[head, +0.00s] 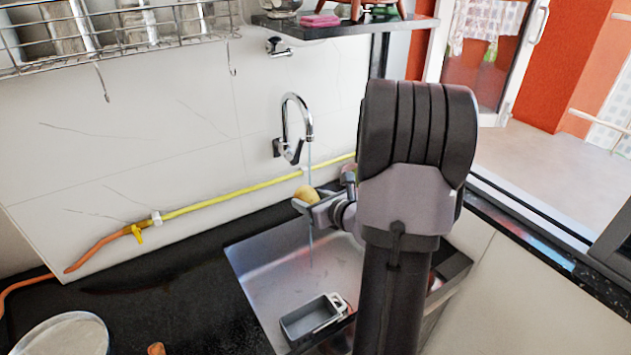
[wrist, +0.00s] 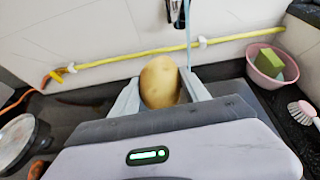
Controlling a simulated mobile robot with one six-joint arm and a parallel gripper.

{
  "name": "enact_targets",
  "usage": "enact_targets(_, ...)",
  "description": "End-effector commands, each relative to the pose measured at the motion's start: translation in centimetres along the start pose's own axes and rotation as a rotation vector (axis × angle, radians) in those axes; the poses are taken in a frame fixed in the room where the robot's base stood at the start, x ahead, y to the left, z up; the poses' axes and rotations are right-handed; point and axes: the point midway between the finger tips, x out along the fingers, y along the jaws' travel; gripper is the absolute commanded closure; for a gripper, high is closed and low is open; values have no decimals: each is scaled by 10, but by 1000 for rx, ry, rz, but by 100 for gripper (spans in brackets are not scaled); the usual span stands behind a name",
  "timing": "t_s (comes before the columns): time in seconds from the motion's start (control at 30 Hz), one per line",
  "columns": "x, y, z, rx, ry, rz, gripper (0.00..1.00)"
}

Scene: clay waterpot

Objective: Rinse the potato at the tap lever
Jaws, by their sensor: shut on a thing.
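My gripper (head: 302,200) is shut on the potato (wrist: 160,83) and holds it above the sink, below the tap. The potato also shows in the head view (head: 306,192), yellow-brown and partly covered by the gripper. The chrome tap (head: 296,103) curves out from the wall, with its lever (head: 291,152) low at the wall mount.
A grey tub (head: 312,317) stands in the sink (head: 272,262). A yellow gas hose (head: 230,200) runs along the wall behind. In the wrist view a pink bowl (wrist: 284,79) with a green sponge (wrist: 270,62) and a brush (wrist: 302,112) lie right. A round lid (head: 68,338) sits front left.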

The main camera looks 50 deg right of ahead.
Motion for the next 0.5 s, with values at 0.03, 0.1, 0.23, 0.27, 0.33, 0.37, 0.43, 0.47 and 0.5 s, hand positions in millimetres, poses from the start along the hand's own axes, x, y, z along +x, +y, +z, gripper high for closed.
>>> enact_targets(0.03, 0, 0, 0, 0, 0, 0, 91)
enact_targets(0.1, 0, 0, 0, 0, 0, 0, 91)
enact_targets(0.23, -6, 5, 5, 0, -1, 0, 91)
enact_targets(0.27, -9, 7, 7, 0, -1, 0, 91)
enact_targets(0.33, -17, 13, 11, -1, -1, 0, 91)
enact_targets(0.37, -20, 16, 13, 0, -1, 0, 91)
enact_targets(0.43, -27, 22, 17, -1, -1, 0, 91)
enact_targets(0.47, -30, 24, 18, -1, -1, -1, 91)
enact_targets(0.5, -34, 28, 21, -1, -2, -1, 91)
